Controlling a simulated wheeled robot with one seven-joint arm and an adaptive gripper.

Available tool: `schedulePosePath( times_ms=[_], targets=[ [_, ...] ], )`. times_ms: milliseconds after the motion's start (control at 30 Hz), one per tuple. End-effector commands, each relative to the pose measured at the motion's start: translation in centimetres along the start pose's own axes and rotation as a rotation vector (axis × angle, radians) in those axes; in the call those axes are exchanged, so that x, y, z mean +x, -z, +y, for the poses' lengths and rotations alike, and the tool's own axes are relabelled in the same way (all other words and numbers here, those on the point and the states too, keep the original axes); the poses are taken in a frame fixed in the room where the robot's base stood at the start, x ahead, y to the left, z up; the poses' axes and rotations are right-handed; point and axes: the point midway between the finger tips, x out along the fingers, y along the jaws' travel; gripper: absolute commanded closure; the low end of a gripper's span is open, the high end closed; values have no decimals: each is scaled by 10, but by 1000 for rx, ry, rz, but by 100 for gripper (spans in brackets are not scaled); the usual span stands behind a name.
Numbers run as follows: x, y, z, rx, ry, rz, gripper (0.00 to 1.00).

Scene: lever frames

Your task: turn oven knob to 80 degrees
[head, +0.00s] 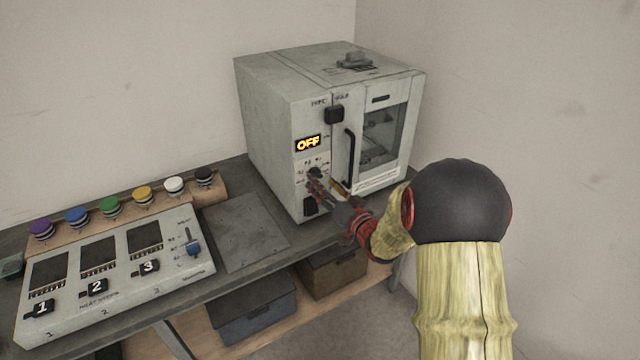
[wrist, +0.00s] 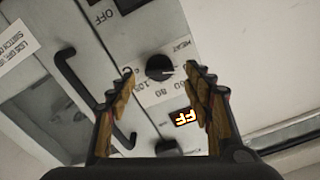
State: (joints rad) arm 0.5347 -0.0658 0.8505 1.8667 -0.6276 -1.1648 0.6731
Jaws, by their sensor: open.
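The oven (head: 268,120) is a grey box on the bench, with a glass door at the right. Its display (head: 308,142) reads OFF in orange; part of it shows in the wrist view (wrist: 186,117). The black round knob (wrist: 158,67) sits on a white dial plate marked with numbers, 80 among them, below the display in the head view. A light mark shows on the knob; its exact setting is too small to read. My gripper (head: 325,187) is open in front of the panel. In the wrist view its fingers stand either side of the knob, with visible gaps.
A black door handle (head: 349,157) stands out just right of the knob. A black switch (head: 310,206) is below the knob and another black control (head: 334,114) above. A control box (head: 115,275) and several coloured knobs fill the bench's left; a bare plate (head: 245,232) lies between.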

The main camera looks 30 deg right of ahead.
Motion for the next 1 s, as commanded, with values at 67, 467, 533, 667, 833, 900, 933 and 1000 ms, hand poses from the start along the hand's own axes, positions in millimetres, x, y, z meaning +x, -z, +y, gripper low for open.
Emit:
schedulePosePath(
  times_ms=[67, 467, 533, 667, 833, 900, 933, 1000],
  targets=[
    [11, -2, 0, 0, 1, -2, 48],
    [27, 0, 0, 0, -2, -1, 48],
    [27, 0, 0, 0, -2, -1, 48],
    [27, 0, 0, 0, -2, -1, 55],
    [27, 0, 0, 0, -2, -1, 65],
    [27, 0, 0, 0, -2, -1, 69],
    [27, 0, 0, 0, -2, -1, 71],
    [26, 0, 0, 0, -2, -1, 75]
  ],
)
